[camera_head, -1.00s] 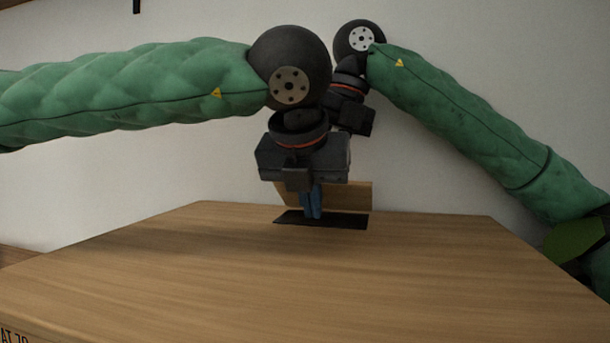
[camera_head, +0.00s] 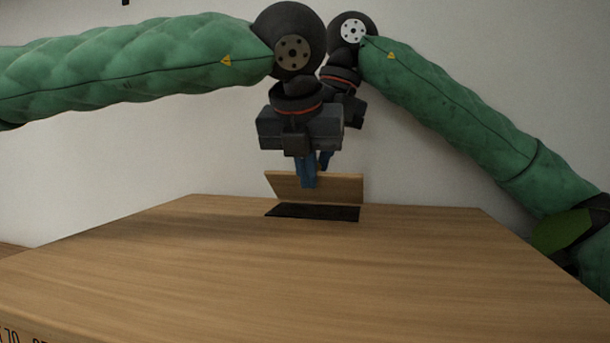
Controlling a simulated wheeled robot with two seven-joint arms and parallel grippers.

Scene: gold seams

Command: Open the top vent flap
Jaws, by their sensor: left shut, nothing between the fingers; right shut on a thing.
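The vent flap (camera_head: 343,189) is a wooden panel raised up at the back of the table-like wooden box. It stands along the rear of a dark slot (camera_head: 313,212) in the top. My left gripper (camera_head: 308,183) has blue fingers, shut and empty, in front of the flap; they hide part of its face. My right gripper (camera_head: 325,162) is behind the left one, mostly hidden.
The wide wooden top (camera_head: 300,265) in front of the slot is bare. A plain pale wall (camera_head: 450,80) stands behind. My two arms are close together above the slot, the left one nearer.

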